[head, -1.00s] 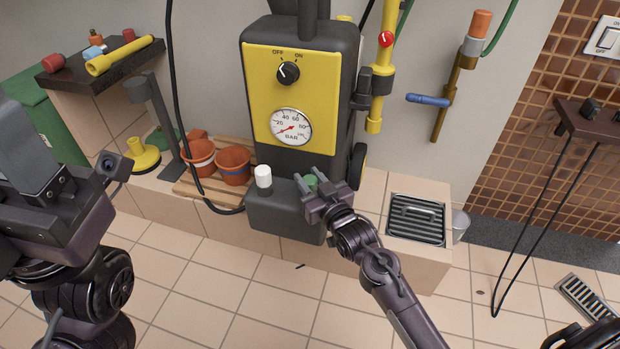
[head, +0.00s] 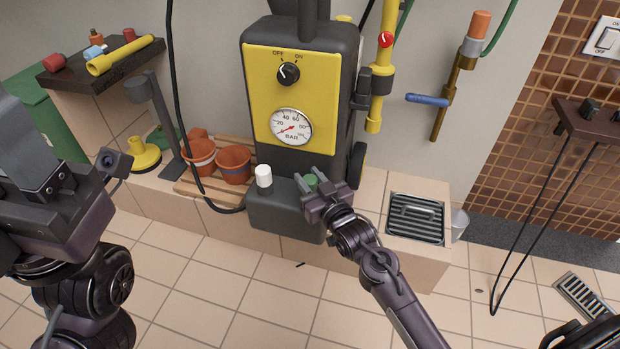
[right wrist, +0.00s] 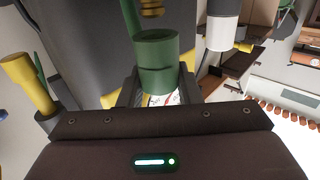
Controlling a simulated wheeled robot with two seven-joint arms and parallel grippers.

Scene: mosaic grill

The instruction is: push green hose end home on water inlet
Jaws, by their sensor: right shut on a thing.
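My right gripper (head: 324,186) is shut on the green hose end (head: 312,182), in front of the lower part of the black and yellow washer (head: 290,120). In the right wrist view the green hose end (right wrist: 158,62) is a short green cylinder between the fingers. A ribbed brass fitting (right wrist: 150,8) shows just beyond its top, cut by the frame edge. I cannot tell whether the two touch. The water inlet cannot be made out for certain. My left gripper (head: 30,165) is at the left edge, away from the washer; its fingertips are not clear.
A white cap (head: 264,176) stands left of the hose end on the washer's base. Terracotta pots (head: 234,165) sit on a wooden slat board at left. A yellow pipe (head: 384,60) runs up the wall at right. A drain grate (head: 416,218) lies right of my right gripper.

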